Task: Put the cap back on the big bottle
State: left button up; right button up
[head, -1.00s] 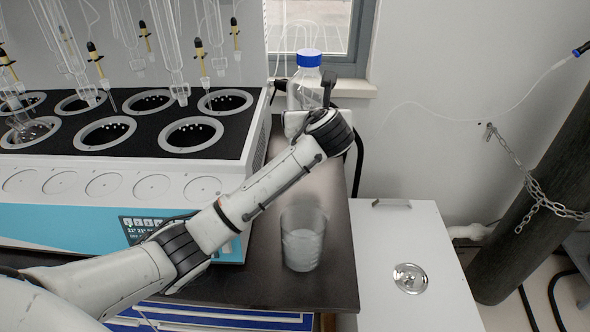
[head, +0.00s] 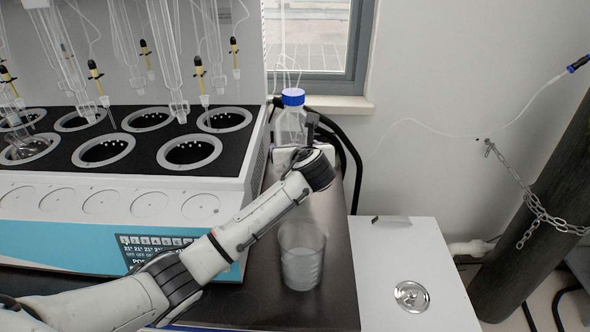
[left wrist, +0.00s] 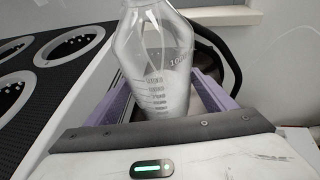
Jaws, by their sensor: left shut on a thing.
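The big bottle (head: 290,126) is clear glass with a blue cap (head: 293,96) at its top. It stands upright beside the distiller's right side in the head view. My left gripper (head: 288,154) is shut around the bottle's lower part. In the left wrist view the purple fingers of my left gripper (left wrist: 160,92) lie on both sides of the graduated bottle (left wrist: 158,60). The bottle's top is cut off there, and its base is hidden, so I cannot tell if it touches the bench. My right gripper is not in view.
The distiller (head: 130,205) with several round wells fills the left. A clear beaker (head: 301,256) stands on the dark bench (head: 336,280). A white cabinet (head: 412,250) is to the right. Thin tubes hang above the bottle, and black hoses (head: 350,150) run behind it.

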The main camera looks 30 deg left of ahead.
pick_arm(q)
jog(key=shift+w+f, duration=0.1)
jog(key=shift+f, duration=0.35)
jog(key=shift+f, duration=0.1)
jog(key=shift+f, duration=1.85)
jog(key=o, duration=1.7)
jog(key=shift+f, duration=0.35)
jog(key=shift+c, duration=0.2)
jog(key=o, duration=0.4)
jog(key=shift+o, duration=0.2)
jog(key=shift+r, duration=0.1)
